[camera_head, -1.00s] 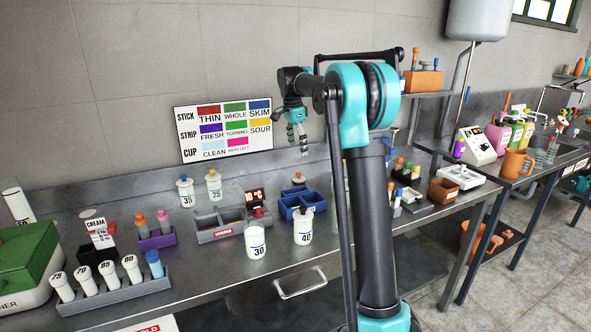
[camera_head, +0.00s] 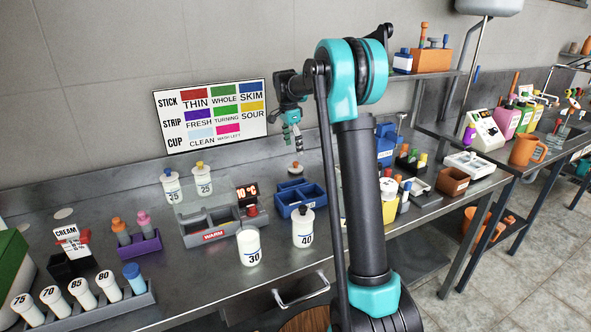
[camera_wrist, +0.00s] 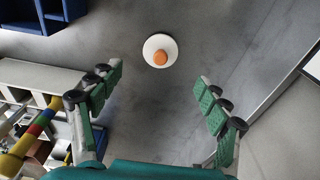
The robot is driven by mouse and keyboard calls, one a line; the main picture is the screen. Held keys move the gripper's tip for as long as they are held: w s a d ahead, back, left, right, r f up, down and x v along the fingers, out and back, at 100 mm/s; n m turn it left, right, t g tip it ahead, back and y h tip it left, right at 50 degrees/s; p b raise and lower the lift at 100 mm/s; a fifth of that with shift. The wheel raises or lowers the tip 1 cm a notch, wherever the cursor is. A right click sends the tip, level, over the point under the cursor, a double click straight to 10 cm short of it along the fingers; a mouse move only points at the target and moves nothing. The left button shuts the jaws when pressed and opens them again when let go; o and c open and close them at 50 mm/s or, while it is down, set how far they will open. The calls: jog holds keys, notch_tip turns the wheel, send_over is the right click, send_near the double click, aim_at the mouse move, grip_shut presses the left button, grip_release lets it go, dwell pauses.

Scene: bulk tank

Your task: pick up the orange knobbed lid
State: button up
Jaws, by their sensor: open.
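The orange knobbed lid (camera_head: 296,168) is a pale disc with an orange knob. It lies on the steel bench behind the blue divided tray in the head view. In the wrist view the lid (camera_wrist: 151,42) lies flat, knob facing me, beyond the fingertips and roughly centred between them. My gripper (camera_head: 296,143) hangs above the back of the bench, over the lid. In the wrist view my gripper (camera_wrist: 158,78) is open and empty, its green-padded fingers spread and apart from the lid.
The blue divided tray (camera_head: 285,208) stands just in front of the lid, with a white container marked 40 (camera_head: 303,230) before it. A grey WARM tray (camera_head: 198,235) is to the left. The wall with a colour chart (camera_head: 210,115) is close behind.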

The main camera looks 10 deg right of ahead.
aim_at(296, 163)
jog(key=f, duration=0.5)
jog(key=d+f, duration=0.1)
jog(key=f, duration=0.2)
jog(key=shift+w, duration=0.2)
jog(key=shift+c, duration=0.2)
jog(key=c, duration=1)
